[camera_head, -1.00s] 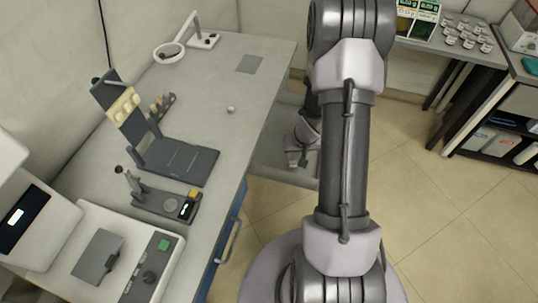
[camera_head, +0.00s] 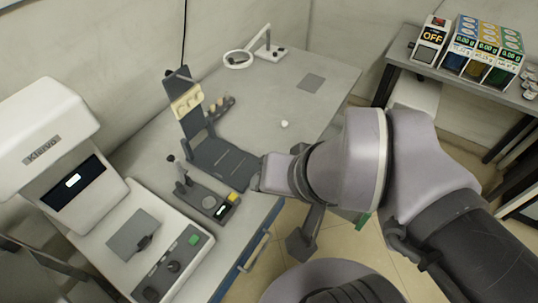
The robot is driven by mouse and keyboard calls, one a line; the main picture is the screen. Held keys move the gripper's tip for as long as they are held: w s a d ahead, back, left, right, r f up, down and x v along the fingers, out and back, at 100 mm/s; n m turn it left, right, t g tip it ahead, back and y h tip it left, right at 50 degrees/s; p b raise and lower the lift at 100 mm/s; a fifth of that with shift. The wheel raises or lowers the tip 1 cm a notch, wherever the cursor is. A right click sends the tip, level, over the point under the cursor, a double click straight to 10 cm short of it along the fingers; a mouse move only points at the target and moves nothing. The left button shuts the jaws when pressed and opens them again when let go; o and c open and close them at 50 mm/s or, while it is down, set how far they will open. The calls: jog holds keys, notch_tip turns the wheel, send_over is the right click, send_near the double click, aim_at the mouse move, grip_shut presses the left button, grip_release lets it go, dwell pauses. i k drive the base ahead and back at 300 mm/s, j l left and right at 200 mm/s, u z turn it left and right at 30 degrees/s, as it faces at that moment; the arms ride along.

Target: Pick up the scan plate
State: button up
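A dark grey flat plate with a black knob or handle (camera_head: 133,235) lies on the bed of the white scanner-like machine (camera_head: 78,160) at the left; it looks like the scan plate. My arm (camera_head: 345,160) reaches in from the right, its wrist end near the front edge of the bench, to the right of the machine and apart from the plate. A dark piece below the wrist (camera_head: 303,240) may be part of my gripper. The fingers cannot be made out, so I cannot tell whether they are open or shut.
The grey bench (camera_head: 265,110) carries a dark stand with a tan block (camera_head: 187,102), a small device with a display (camera_head: 205,200), a ring magnifier (camera_head: 238,59) and a flat grey square (camera_head: 312,82). A shelf with coloured boxes (camera_head: 485,45) stands at the back right.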

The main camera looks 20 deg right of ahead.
aim_at(136, 234)
jog(key=u, duration=1.55)
